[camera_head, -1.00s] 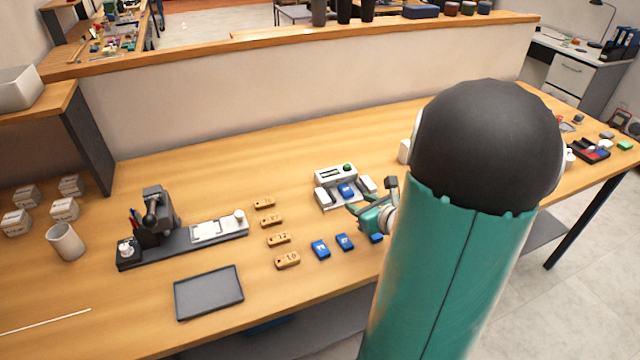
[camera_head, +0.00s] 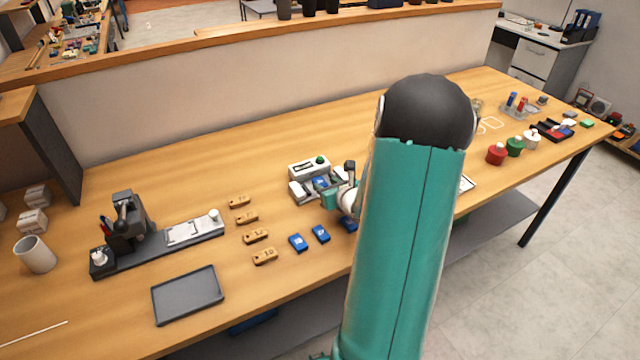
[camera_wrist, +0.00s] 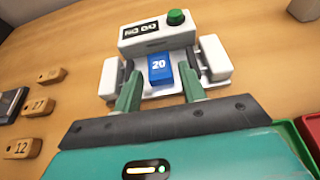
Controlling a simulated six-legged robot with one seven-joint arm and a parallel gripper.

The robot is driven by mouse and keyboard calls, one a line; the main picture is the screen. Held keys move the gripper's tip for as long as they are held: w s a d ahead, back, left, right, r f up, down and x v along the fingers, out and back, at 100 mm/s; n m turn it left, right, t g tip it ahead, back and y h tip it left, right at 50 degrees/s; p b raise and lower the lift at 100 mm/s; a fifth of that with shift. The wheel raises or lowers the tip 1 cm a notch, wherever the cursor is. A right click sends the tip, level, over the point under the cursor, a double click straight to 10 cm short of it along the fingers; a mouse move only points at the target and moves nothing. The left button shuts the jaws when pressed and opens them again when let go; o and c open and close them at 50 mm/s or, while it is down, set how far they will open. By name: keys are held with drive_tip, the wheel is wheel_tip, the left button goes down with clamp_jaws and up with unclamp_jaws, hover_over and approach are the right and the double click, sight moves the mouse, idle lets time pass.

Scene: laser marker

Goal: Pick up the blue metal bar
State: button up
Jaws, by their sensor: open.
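A blue metal bar (camera_wrist: 160,69) marked 20 lies in the white laser marker (camera_wrist: 158,38), between its two white side blocks. The same bar (camera_head: 320,182) shows small in the head view, in the marker (camera_head: 307,168) near the middle of the table. My gripper (camera_wrist: 161,90) is open and empty, with one green finger to each side of the bar's near end in the wrist view. Contact with the bar cannot be told. Several other blue bars (camera_head: 298,242) lie on the table in front of the marker; my arm partly covers the rightmost one.
Several wooden numbered tags (camera_head: 256,236) lie left of the marker. A dark tray (camera_head: 187,295) and a black-based stamping device (camera_head: 130,225) stand farther left. Red (camera_head: 496,154) and green (camera_head: 515,146) containers stand to the right. A low wall (camera_head: 250,85) runs behind the table.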

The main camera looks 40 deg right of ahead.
sight(320, 183)
drive_tip(key=shift+x, duration=1.45)
drive_tip(key=shift+a, duration=0.1)
drive_tip(key=c, duration=0.8)
drive_tip(key=shift+c, duration=0.2)
drive_tip(key=shift+r, duration=0.1)
